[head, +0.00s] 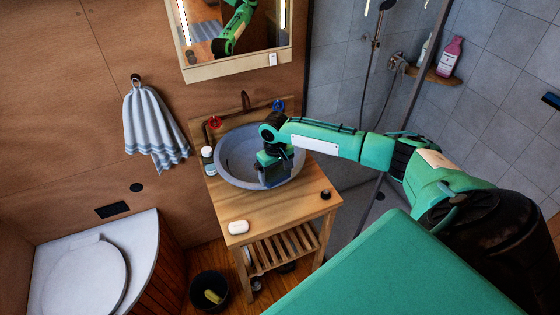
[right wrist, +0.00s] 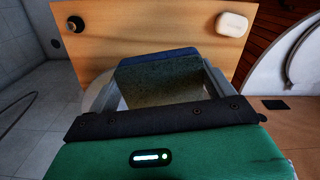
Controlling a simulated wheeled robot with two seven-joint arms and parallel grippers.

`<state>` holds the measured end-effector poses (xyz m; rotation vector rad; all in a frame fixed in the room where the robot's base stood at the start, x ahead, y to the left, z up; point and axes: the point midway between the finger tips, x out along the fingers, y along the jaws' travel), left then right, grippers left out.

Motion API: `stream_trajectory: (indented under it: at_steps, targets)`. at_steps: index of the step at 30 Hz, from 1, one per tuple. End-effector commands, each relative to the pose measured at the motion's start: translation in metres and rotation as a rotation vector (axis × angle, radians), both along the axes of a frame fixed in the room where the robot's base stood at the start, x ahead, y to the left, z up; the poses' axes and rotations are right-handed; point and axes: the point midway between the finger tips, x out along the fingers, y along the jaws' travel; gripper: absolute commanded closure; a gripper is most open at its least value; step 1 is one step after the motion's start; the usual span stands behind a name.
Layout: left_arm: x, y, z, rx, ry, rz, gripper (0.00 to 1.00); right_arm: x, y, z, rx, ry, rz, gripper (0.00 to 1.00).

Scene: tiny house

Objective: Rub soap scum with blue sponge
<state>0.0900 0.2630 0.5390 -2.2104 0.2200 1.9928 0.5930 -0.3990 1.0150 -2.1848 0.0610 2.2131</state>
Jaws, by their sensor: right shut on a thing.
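My right gripper (head: 275,178) reaches down into the grey round sink (head: 232,167) in the head view. In the right wrist view it is shut on the blue sponge (right wrist: 160,80), a dark block with a blue edge held between the two fingers. In the head view the sponge is hard to tell apart from the dark gripper. The soap scum cannot be made out; the gripper and arm hide part of the bowl. My left gripper is not in view.
The sink sits on a wooden stand (head: 270,208) with a white soap bar (head: 238,227) at its front. A small bottle (head: 208,160) stands left of the bowl. A faucet (head: 245,101) is behind it, below a mirror cabinet (head: 237,68). A black bin (head: 209,292) is on the floor.

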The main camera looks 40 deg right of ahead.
Motion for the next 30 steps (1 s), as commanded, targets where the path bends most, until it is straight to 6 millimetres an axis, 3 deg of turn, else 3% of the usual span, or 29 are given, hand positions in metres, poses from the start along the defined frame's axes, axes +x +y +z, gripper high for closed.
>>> stream_trajectory:
  at_steps: [3,9,25,30]
  targets:
    - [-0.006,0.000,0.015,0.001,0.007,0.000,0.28,0.001,-0.003,0.016,0.000,0.000,-0.002,0.36]
    - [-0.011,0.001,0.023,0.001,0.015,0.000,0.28,0.002,-0.005,0.024,0.000,0.000,-0.002,0.36]
    - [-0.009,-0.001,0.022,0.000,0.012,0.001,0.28,0.002,-0.005,0.023,0.001,0.000,-0.001,0.36]
    - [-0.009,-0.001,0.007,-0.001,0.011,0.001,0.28,-0.002,0.019,0.023,0.012,-0.002,0.007,0.36]
